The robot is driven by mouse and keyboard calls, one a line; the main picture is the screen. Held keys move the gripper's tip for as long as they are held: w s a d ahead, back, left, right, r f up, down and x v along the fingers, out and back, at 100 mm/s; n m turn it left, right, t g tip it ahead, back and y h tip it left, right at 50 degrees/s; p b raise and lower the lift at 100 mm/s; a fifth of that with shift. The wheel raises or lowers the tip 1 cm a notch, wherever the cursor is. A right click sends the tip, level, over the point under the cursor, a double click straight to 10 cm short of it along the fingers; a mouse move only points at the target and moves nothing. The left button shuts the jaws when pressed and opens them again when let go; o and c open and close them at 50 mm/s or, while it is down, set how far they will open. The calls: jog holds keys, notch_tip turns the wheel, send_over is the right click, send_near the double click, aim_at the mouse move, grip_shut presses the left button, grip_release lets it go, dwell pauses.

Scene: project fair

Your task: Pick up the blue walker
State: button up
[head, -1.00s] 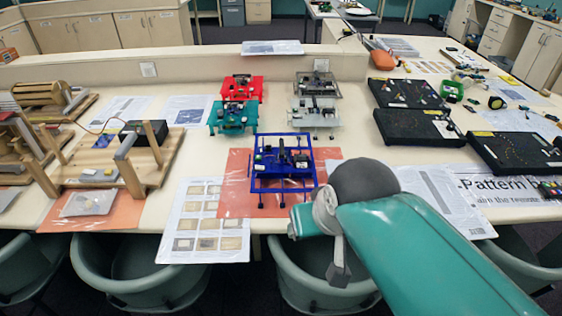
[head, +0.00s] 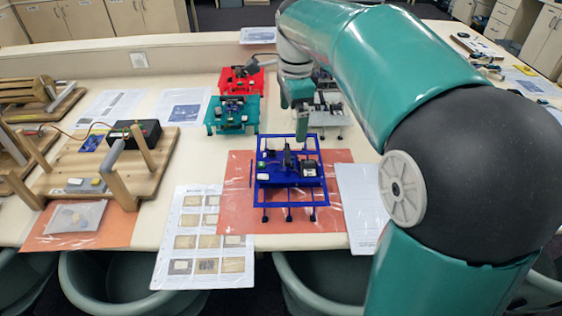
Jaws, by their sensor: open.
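The blue walker (head: 291,182) is a blue frame on short dark legs with dark parts on its top. It stands upright on the orange-red mat (head: 232,205) near the table's front edge. My gripper (head: 302,128) points down by the walker's far edge, in line with its right half. It is open, with nothing seen in it. The gap between its fingers is hard to make out, and I cannot tell whether it touches the walker.
A teal walker (head: 231,113), a red walker (head: 241,79) and a grey walker (head: 328,108) stand behind. A wooden model (head: 75,165) is on the left. A sheet with pictured cards (head: 183,230) lies front left. My arm hides much of the right side.

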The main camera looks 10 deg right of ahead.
jog(key=w+f+m, duration=0.1)
jog(key=w+m, duration=0.2)
send_over(287, 152)
jog(key=shift+g, duration=0.4)
jog(key=f, duration=0.8)
jog(key=shift+s+a, duration=0.1)
jog(key=shift+s, duration=0.1)
jog(key=shift+w+f, duration=0.1)
jog(key=shift+f, duration=2.95)
jog(key=shift+r, duration=0.1)
jog(key=c, duration=1.1)
